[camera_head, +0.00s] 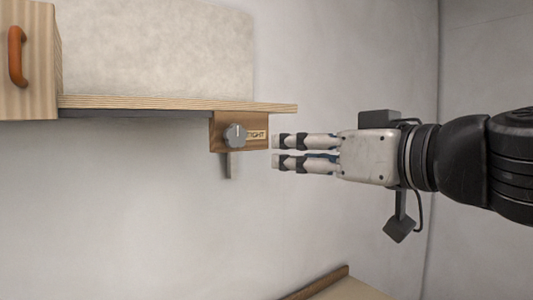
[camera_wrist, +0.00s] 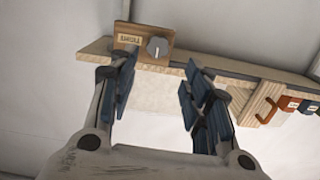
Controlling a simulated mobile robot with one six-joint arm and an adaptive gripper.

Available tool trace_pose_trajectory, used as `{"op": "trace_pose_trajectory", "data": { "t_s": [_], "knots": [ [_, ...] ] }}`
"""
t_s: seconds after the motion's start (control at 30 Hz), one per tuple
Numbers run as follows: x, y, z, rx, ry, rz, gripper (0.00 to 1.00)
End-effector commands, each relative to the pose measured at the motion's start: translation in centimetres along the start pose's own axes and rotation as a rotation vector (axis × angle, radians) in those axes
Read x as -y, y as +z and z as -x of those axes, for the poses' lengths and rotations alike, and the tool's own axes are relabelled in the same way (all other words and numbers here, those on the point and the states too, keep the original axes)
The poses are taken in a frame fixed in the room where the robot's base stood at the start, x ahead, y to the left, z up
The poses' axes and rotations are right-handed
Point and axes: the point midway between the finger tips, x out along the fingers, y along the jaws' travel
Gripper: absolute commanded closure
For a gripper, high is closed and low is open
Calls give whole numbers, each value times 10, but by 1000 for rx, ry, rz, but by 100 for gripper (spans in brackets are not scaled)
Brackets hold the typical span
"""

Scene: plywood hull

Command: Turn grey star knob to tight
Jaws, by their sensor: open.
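The grey star knob (camera_head: 234,135) sits on a small brown wooden block (camera_head: 218,143) under the shelf's front edge. A white line on the knob points roughly up in the head view. A pale label reading TIGHT (camera_head: 257,134) is on the block to the knob's right. My gripper (camera_head: 276,152) is open and empty, to the right of the block and slightly lower, apart from the knob in the picture. In the wrist view the knob (camera_wrist: 157,47) shows beyond and between the spread fingers (camera_wrist: 162,75). The label's text is not clear there.
A plywood shelf (camera_head: 180,103) runs above the block, with a pale panel behind it. A wooden cabinet front with an orange handle (camera_head: 16,56) is at upper left. A grey strip (camera_head: 230,166) hangs below the block. Another wooden edge (camera_head: 320,282) is at bottom.

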Motion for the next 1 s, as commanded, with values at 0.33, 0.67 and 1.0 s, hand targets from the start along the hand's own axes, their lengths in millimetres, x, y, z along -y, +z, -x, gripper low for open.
{"op": "trace_pose_trajectory", "data": {
  "t_s": [0.33,0.67,1.0],
  "knots": [
    [0,-18,-29,-49,-11,30,55],
    [-1,-22,-102,-47,-8,28,55],
    [-1,-25,-161,-48,-5,30,55]
  ]
}}
